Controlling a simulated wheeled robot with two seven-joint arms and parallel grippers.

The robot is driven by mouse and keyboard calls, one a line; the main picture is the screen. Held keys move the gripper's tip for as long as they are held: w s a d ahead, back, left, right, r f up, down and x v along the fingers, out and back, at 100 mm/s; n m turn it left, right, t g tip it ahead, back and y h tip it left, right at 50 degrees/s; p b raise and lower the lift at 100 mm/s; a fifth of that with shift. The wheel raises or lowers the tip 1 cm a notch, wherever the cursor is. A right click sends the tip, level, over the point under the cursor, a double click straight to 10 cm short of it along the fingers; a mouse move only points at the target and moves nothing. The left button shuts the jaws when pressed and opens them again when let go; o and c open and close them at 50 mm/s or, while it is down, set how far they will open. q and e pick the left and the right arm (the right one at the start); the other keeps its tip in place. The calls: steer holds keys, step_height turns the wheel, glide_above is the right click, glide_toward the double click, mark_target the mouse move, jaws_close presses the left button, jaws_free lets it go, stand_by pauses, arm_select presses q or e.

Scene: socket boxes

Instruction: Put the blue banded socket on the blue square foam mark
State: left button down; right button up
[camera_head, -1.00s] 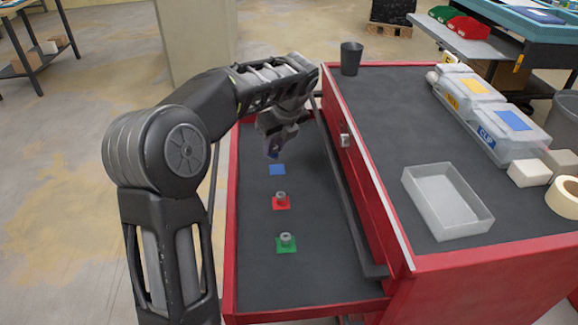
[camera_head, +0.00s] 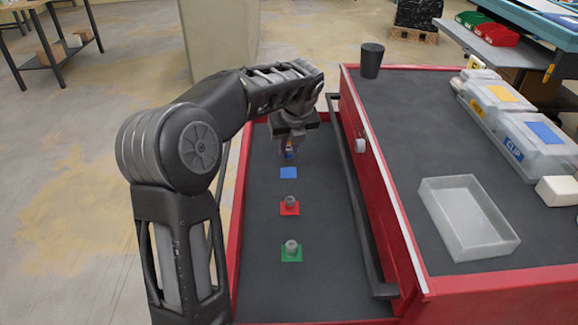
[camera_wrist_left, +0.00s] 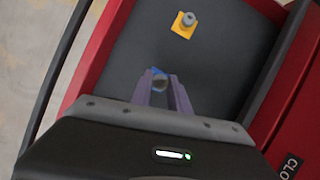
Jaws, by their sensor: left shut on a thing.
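The blue square foam mark (camera_head: 288,173) lies bare on the dark floor of the open red drawer. My left gripper (camera_head: 289,153) points down just beyond it in the head view. In the left wrist view the gripper (camera_wrist_left: 162,88) is shut on a small grey socket (camera_wrist_left: 160,83), held between its fingertips. A blue patch shows by the socket; I cannot tell whether it is the socket's band or the mark below. The gap between socket and drawer floor is unclear. My right gripper is not in view.
A socket on a red mark (camera_head: 289,208) and one on a green mark (camera_head: 291,254) stand nearer in the drawer. A yellow mark (camera_wrist_left: 181,29) with a socket shows in the left wrist view. The cabinet top holds a clear tray (camera_head: 468,219) and a dark cup (camera_head: 371,61).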

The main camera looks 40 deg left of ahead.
mark_target(290, 158)
arm_select(q)
steer(key=shift+f, duration=0.25)
steer(key=shift+f+b, duration=0.6)
steer(key=shift+f, duration=1.8)
steer(key=shift+f, duration=0.1)
steer(key=c, duration=1.3)
jaws_free()
steer(key=shift+o, duration=0.2)
steer(key=shift+s+d+r, duration=0.1)
steer(key=shift+d+r, duration=0.05)
steer(key=shift+r, duration=0.4)
steer(key=p+v, duration=0.2)
steer(key=v, duration=0.9)
